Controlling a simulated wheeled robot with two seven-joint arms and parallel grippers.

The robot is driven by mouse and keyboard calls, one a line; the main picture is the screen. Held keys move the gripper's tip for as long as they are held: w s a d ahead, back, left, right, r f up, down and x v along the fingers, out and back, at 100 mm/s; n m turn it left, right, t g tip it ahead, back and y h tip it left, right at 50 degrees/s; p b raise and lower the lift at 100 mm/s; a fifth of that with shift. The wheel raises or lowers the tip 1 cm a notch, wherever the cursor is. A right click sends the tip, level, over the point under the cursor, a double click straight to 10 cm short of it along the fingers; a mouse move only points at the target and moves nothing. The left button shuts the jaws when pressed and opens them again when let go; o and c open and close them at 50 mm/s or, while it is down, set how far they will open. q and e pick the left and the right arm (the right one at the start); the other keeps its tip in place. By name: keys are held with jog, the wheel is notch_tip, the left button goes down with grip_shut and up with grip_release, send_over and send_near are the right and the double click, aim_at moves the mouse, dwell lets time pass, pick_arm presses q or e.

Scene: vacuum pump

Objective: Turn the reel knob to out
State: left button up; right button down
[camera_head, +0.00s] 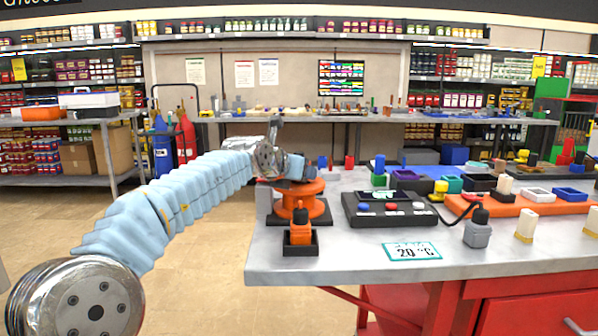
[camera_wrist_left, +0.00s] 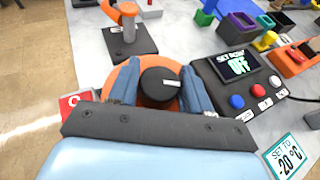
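The reel (camera_head: 300,192) is an orange drum on a dark base at the table's left end. Its black round knob (camera_wrist_left: 160,85) shows in the left wrist view, with a white mark on top pointing right. My left gripper (camera_head: 297,166) is over the reel from the left. In the left wrist view its two blue fingers (camera_wrist_left: 160,78) stand on either side of the knob and appear to touch it. A red label (camera_wrist_left: 76,101) with a white letter shows left of the reel, partly hidden by my gripper. My right gripper is not in view.
A control box (camera_head: 389,209) with a display reading OFF and several buttons stands right of the reel. A -20 °C card (camera_head: 411,251) lies nearby.

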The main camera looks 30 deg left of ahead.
pick_arm(q)
jog(key=c, duration=0.4)
jog(key=shift+n+y, duration=0.3)
jog(key=shift+d+n+y, duration=0.15)
jog(key=shift+n+y, duration=0.75)
jog(key=shift+y, duration=0.2)
jog(key=n+g+y, duration=0.2)
jog(key=n+y, duration=0.1)
jog(key=shift+n+y, duration=0.3)
jog(key=shift+y, duration=0.1)
jog(key=n+g+y, duration=0.4)
jog(key=n, duration=0.1)
jog(key=shift+w+n+g, duration=0.1)
jog(key=shift+n+g, duration=0.2)
jog(key=shift+n+g+y, duration=0.9)
jog(key=shift+n+g, duration=1)
jog(key=shift+g, duration=0.7)
